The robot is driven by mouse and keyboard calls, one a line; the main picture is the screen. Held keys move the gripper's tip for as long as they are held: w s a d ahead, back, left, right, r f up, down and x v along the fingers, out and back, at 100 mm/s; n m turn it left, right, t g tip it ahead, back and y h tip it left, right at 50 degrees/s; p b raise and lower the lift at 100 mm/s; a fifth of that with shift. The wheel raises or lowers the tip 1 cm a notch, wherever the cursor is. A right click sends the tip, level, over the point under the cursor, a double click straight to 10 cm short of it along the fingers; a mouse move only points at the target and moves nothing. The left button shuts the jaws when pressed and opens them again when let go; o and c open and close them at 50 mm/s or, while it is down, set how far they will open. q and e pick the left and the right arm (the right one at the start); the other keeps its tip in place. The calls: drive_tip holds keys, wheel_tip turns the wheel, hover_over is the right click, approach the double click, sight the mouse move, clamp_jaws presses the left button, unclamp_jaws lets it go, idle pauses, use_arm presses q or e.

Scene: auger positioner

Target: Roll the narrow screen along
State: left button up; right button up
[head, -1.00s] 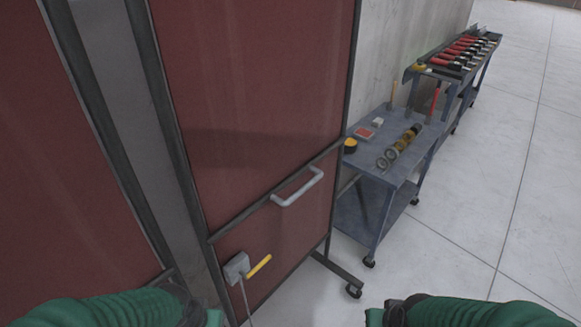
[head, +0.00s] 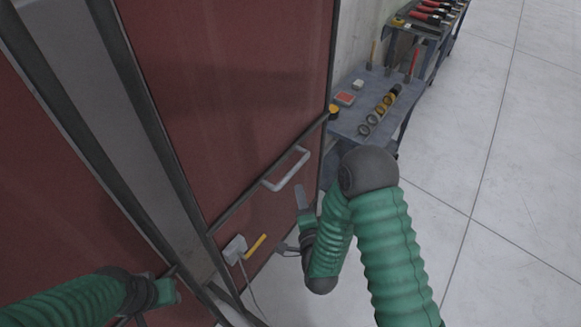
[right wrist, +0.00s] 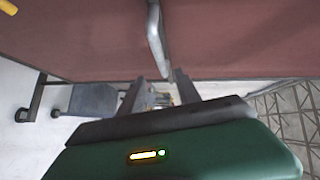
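The narrow screen (head: 235,90) is a dark red panel in a dark frame, standing upright in the middle of the head view. It carries a pale grey handle (head: 291,174) and, lower down, a grey box (head: 234,249) with a yellow lever (head: 256,246). My right gripper (head: 293,224) is open and empty, just below and right of the handle and apart from it. In the right wrist view the handle (right wrist: 155,38) appears ahead, near the line between the spread fingers (right wrist: 158,88). My left arm shows at the lower left; its fingers are out of sight.
Another red panel (head: 60,200) stands at the left. A blue-grey cart (head: 352,118) with rings and small items stands close behind the screen's right edge. A second cart (head: 405,28) with red-handled tools is farther back. Open floor (head: 500,200) lies to the right.

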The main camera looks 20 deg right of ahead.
sight(292, 172)
drive_tip(key=w, duration=0.4)
drive_tip(key=w+f+p, duration=0.1)
drive_tip(key=w, duration=0.2)
drive_tip(key=w+d+p, duration=0.1)
drive_tip(key=w, duration=0.3)
drive_tip(key=shift+w+f, duration=0.25)
drive_tip(key=shift+w, duration=0.3)
drive_tip(key=shift+w+d+f, duration=0.1)
drive_tip(key=shift+d+f, duration=0.05)
drive_tip(key=shift+d, duration=0.05)
drive_tip(key=shift+a, duration=0.1)
clamp_jaws()
drive_tip(key=shift+f, duration=0.2)
